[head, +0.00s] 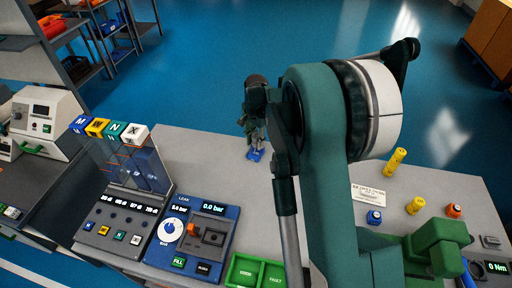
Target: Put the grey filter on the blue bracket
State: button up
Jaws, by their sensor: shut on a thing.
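My gripper (254,136) is at the back of the grey table, left of my large green arm link, pointing down. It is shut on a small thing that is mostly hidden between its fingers. I take this to be the grey filter, but its outline is too small and dark to make out. A small blue piece, which looks like the blue bracket (255,156), stands on the table directly below the fingertips. The fingers hide its upper part. I cannot tell whether the held thing touches it.
A blue leak-test panel (193,238) and a rack with lettered cubes (110,131) stand on the left. A green tray (254,272) is at the front. Yellow cylinders (395,162), a white label card (369,194) and small knobs are on the right. The table around the bracket is clear.

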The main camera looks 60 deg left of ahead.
aim_at(256, 147)
jog(key=shift+f, duration=1.85)
jog(key=shift+f, duration=0.15)
jog(key=o, duration=0.9)
notch_tip(256, 147, up, 12)
jog(key=shift+r, duration=0.15)
